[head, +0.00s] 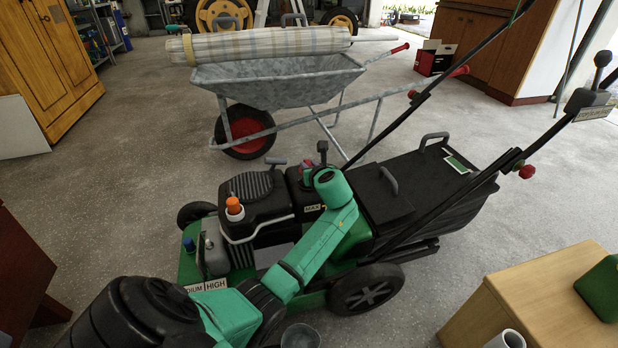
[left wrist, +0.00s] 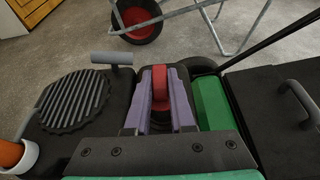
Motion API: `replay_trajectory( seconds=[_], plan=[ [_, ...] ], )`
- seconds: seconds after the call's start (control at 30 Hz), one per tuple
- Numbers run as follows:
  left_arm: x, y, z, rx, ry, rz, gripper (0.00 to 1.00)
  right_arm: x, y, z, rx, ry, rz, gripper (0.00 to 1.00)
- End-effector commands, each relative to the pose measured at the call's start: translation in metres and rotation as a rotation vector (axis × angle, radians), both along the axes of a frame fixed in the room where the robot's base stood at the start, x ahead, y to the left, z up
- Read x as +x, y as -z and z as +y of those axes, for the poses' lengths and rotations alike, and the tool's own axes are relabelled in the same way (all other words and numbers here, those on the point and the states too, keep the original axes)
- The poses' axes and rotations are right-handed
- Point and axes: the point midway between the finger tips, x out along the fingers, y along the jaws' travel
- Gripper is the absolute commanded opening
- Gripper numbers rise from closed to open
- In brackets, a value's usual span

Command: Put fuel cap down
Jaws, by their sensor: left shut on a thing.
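The fuel cap is a red piece that shows in the left wrist view (left wrist: 160,88), between the two purple-grey fingers of my left gripper (left wrist: 160,105). The gripper is shut on it. In the head view my left gripper (head: 308,174) is over the middle of the lawn mower's black engine top, mostly hidden by my green forearm. A bit of red shows there. I cannot tell whether the cap touches the mower (head: 262,236) or is clear of it. The filler opening is hidden. My right gripper is not in view.
An orange-capped white bottle (head: 234,209) stands on the mower's left part. The mower's black handle bars rise to the right. A wheelbarrow (head: 275,85) with a rolled rug (head: 260,45) stands behind. A wooden table (head: 540,300) with a green object (head: 602,290) is at lower right.

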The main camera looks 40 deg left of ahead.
Motion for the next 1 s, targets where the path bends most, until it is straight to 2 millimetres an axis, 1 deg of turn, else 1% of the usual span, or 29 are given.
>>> replay_trajectory(
  seconds=[0.03,0.07,0.37,0.4,0.47,0.5,0.83,0.93,1.0],
  plan=[
    [0.000,0.019,0.000,0.000,0.000,0.003,0.00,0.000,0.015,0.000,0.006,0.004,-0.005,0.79],
    [0.000,0.021,0.000,0.000,0.000,0.002,0.00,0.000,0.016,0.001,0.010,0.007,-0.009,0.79],
    [0.000,0.020,0.000,0.001,0.000,-0.001,0.00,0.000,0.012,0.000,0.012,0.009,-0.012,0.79],
    [0.000,0.022,0.000,0.000,0.000,0.000,0.26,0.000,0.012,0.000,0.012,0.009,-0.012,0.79],
    [0.000,0.021,0.000,0.000,0.000,0.000,0.48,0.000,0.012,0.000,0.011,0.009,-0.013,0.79],
    [0.000,0.021,0.000,0.000,0.000,0.000,0.52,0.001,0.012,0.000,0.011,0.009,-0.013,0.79],
    [0.000,0.019,0.000,0.000,-0.001,-0.002,0.52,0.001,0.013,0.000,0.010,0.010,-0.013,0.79],
    [-0.006,0.013,-0.008,0.001,0.000,0.001,0.52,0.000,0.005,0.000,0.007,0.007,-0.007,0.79],
    [-0.012,0.006,-0.018,-0.001,0.002,0.000,0.52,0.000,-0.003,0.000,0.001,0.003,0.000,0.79]
  ],
)
